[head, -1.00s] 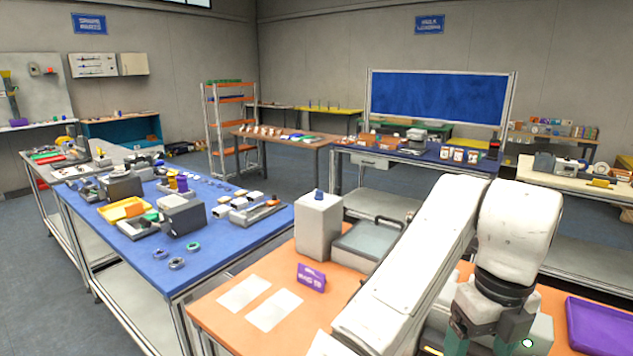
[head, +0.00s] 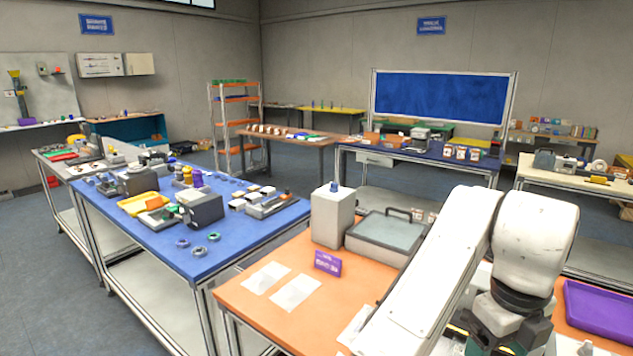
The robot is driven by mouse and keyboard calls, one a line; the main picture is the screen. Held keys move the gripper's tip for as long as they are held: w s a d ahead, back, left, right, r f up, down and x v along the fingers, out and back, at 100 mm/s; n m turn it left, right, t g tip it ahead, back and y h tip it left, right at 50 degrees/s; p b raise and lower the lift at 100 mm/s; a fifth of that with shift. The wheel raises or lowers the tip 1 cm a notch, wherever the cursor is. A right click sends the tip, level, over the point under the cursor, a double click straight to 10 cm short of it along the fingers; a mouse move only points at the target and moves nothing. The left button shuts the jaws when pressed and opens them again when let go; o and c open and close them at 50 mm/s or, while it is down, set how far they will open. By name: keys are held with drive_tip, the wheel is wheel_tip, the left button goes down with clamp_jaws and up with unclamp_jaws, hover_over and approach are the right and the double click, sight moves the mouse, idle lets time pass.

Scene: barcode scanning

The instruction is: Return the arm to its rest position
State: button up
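My arm (head: 440,275) is white and reaches up from the bottom edge in the head view, then bends down at its elbow on the right. My gripper (head: 520,345) hangs below the wrist at the bottom edge. Its fingertips are cut off or hidden, so I cannot tell whether it is open or holds anything. It is over or close to the orange-topped table (head: 248,302), left of the purple tray (head: 598,308).
The orange-topped table bears a pale block (head: 332,218), a grey case with a handle (head: 384,238), a purple sign (head: 327,263) and white sheets (head: 266,277). A blue table (head: 240,238) with many items stands at left. Grey floor (head: 50,270) is clear at far left.

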drive_tip(key=s+d+f+n+t+h, duration=0.2)
drive_tip(key=d+f+n+t+h, duration=0.15)
drive_tip(key=d+n, duration=0.6)
drive_tip(key=s+d+f+n, duration=0.1)
drive_tip(key=f+n, duration=0.1)
drive_tip(key=d+f+n, duration=0.1)
drive_tip(key=f+n, duration=0.1)
drive_tip(key=n, duration=0.1)
drive_tip(key=s+d+f+n+t+h, duration=0.1)
drive_tip(key=f+n, duration=0.1)
drive_tip(key=n, duration=0.1)
drive_tip(key=shift+s+f+n, duration=0.15)
drive_tip(key=shift+s+n, duration=0.1)
drive_tip(key=shift+s, duration=0.05)
drive_tip(key=s+a+f+n+y, duration=0.6)
drive_tip(key=s+a+f+n, duration=0.7)
drive_tip(key=n, duration=0.2)
drive_tip(key=s+d+f+g+b, duration=0.1)
drive_tip(key=s+f+g+b, duration=0.1)
drive_tip(key=s+f+b, duration=0.3)
drive_tip(key=s+f+g+b, duration=0.2)
drive_tip(key=s+f+b, duration=0.3)
drive_tip(key=f, duration=0.6)
drive_tip(key=shift+s+d+m+h, duration=0.2)
drive_tip(key=shift+d+m+h, duration=0.1)
drive_tip(key=shift+d+h, duration=0.1)
